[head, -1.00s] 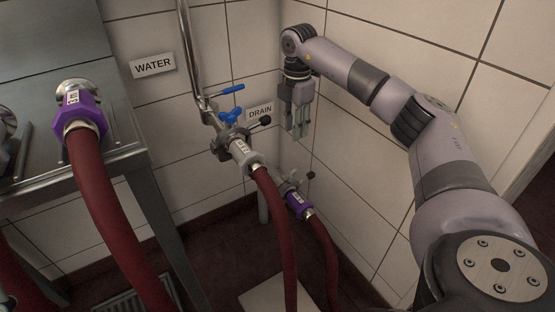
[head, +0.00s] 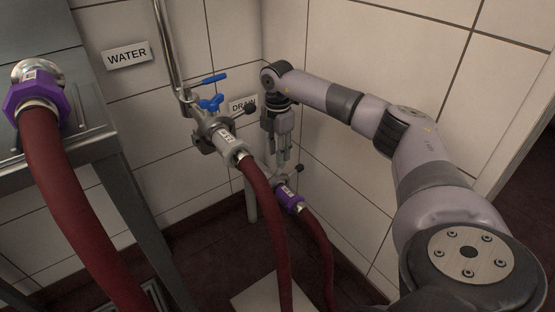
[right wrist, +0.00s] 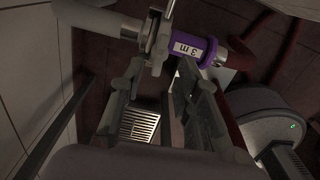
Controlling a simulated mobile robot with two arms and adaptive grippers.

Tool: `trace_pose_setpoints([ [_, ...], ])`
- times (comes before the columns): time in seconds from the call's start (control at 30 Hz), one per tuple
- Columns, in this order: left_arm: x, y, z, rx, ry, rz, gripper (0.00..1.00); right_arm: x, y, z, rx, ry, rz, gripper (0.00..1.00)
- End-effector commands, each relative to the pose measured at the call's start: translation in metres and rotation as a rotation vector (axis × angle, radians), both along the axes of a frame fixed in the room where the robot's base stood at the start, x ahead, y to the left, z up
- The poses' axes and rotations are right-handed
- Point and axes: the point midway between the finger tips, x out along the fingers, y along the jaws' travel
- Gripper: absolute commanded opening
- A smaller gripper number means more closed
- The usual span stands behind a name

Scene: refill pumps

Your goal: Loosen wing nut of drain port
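My right gripper (head: 283,164) points down just above the clamp. My left gripper is not in view.
Red hoses (head: 265,205) hang below. Tiled walls close the corner; a steel table (head: 95,150) is at left.

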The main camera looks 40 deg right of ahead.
Motion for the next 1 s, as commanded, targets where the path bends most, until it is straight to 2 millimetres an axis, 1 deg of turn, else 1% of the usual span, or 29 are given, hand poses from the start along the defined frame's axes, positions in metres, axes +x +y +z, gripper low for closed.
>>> trace_pose_setpoints([
  [0.03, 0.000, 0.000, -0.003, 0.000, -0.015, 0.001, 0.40, 0.000, 0.000, -0.014, 0.000, 0.002, 0.000, 0.30],
  [0.1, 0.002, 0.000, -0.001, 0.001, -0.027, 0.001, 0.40, -0.001, 0.000, -0.025, 0.000, 0.003, 0.000, 0.30],
  [0.23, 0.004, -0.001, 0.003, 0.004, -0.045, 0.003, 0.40, 0.000, 0.000, -0.038, 0.000, 0.001, 0.000, 0.30],
  [0.4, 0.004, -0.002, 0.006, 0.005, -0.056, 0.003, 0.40, 0.000, 0.000, -0.044, 0.000, 0.000, 0.000, 0.30],
  [0.67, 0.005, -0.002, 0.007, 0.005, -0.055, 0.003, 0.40, 0.000, 0.000, -0.044, 0.000, 0.000, 0.000, 0.29],
  [1.0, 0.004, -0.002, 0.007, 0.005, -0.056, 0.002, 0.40, 0.000, 0.000, -0.044, 0.000, 0.000, 0.000, 0.07],
])
